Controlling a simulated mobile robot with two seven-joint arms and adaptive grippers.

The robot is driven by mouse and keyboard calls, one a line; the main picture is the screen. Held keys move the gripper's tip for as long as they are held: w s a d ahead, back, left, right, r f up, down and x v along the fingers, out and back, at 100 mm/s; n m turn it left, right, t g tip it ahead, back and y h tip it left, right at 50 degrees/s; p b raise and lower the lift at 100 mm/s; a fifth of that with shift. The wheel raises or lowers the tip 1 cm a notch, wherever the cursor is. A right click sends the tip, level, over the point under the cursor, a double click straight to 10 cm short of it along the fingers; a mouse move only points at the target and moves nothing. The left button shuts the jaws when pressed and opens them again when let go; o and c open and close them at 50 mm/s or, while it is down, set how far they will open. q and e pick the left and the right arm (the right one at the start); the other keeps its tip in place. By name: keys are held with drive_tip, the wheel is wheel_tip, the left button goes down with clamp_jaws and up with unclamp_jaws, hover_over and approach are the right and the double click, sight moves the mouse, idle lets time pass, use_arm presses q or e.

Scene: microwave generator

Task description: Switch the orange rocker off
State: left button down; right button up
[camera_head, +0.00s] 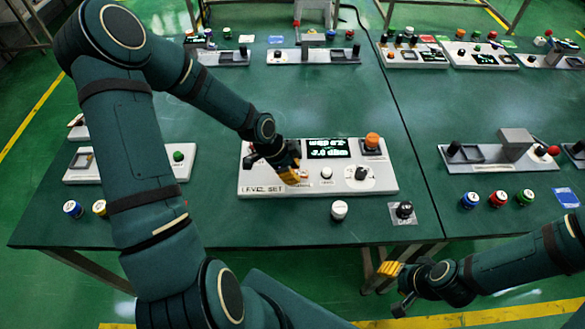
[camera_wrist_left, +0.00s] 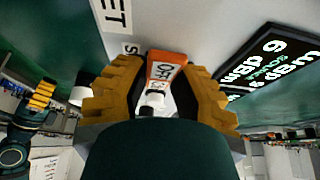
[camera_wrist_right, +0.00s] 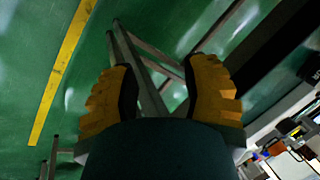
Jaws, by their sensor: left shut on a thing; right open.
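The orange rocker (camera_wrist_left: 165,65) shows in the left wrist view between the fingers of my left gripper (camera_wrist_left: 158,95). It has a dark label reading OFF and a white part at its near end. In the head view my left gripper (camera_head: 291,170) is down at the left part of the LEVEL SET panel (camera_head: 245,172) and mostly hides the rocker. Its fingers are shut on the rocker. My right gripper (camera_head: 388,280) is open and empty, off the table's front edge. Its fingers also show apart in the right wrist view (camera_wrist_right: 160,95).
The panel carries a lit display (camera_head: 328,148), an orange knob (camera_head: 372,140), a white button (camera_head: 326,173) and a black-topped control (camera_head: 361,173). A white knob (camera_head: 339,209) and a black knob (camera_head: 404,209) stand in front. Other panels stand farther back and right.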

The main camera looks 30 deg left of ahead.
use_arm(q)
drive_tip(key=shift+s+t+h+p, duration=0.25)
drive_tip(key=shift+h+p, duration=0.45)
drive_tip(key=shift+p, duration=0.5)
drive_tip(key=shift+f+t+h+p, duration=0.1)
drive_tip(key=shift+t+h+p, duration=0.35)
drive_tip(key=shift+p, duration=0.3)
drive_tip(key=shift+h, duration=0.35)
drive_tip(key=shift+a+f+t+h, duration=0.1)
drive_tip(key=shift+f+t+h, duration=0.05)
drive_tip(key=shift+t+h, duration=0.35)
use_arm(e)
drive_tip(key=shift+t, duration=0.3)
drive_tip(key=r, duration=0.1)
drive_tip(key=w+r, duration=0.1)
drive_tip(key=r, duration=0.3)
drive_tip(key=shift+w+d, duration=0.1)
drive_tip(key=shift+w, duration=0.3)
use_arm(q)
drive_tip(key=c, duration=0.7)
unclamp_jaws()
drive_tip(key=shift+c, duration=0.2)
drive_tip(key=shift+a, duration=0.1)
